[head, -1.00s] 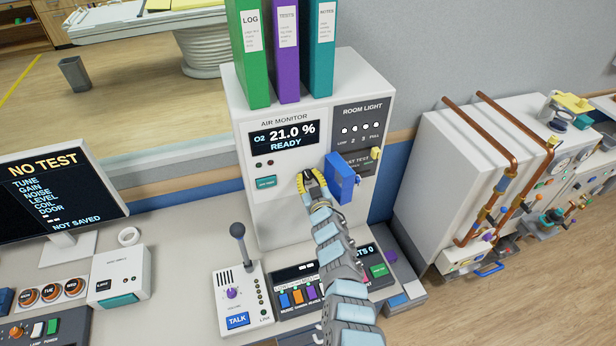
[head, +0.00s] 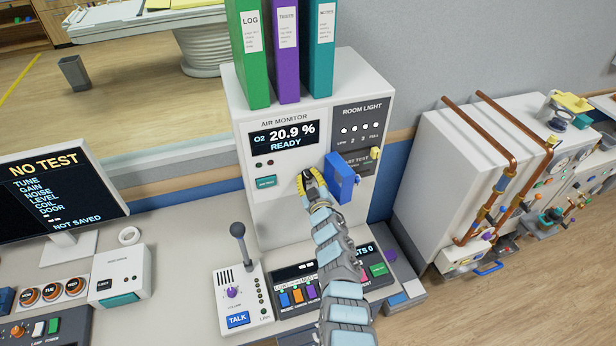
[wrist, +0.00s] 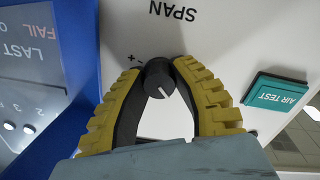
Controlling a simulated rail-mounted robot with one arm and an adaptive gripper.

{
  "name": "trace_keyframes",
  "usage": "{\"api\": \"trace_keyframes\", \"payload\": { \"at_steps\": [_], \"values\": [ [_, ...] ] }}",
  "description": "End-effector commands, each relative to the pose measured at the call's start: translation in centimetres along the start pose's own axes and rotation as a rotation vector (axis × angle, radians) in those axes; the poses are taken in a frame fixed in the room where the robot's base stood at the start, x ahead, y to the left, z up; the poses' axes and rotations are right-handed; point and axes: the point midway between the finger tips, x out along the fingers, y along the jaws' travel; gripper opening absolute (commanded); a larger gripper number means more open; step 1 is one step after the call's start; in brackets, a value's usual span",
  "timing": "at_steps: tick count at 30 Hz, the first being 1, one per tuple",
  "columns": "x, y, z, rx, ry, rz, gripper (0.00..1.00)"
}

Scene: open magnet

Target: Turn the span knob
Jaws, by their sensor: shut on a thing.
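The span knob (wrist: 160,80) is a small black dial with a white pointer line, set in the white face of the air monitor (head: 278,222). The word SPAN and plus and minus marks are printed beside it in the wrist view. My gripper (wrist: 158,72) has its two yellow-backed fingers closed around the knob's sides. In the head view my gripper (head: 310,178) hides the knob. The monitor's display (head: 284,138) reads O2 20.9 % and READY.
A blue box-like part (head: 340,178) sticks out just right of my gripper. A teal AIR TEST button (head: 265,182) is to its left. Green, purple and teal binders (head: 285,50) stand on top. A gooseneck microphone (head: 241,245) rises from the desk below.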

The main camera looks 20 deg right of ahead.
Motion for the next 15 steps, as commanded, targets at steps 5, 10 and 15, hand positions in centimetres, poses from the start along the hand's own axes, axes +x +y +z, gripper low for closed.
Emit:
{"api": "trace_keyframes", "payload": {
  "at_steps": [5,10,15],
  "values": [
    [0.07,0.05,-0.27,0.001,0.005,0.000,0.57],
    [0.05,0.03,-0.17,0.001,0.003,0.000,0.57],
    [-0.01,0.00,-0.11,0.002,0.002,0.000,0.57]
  ]
}}
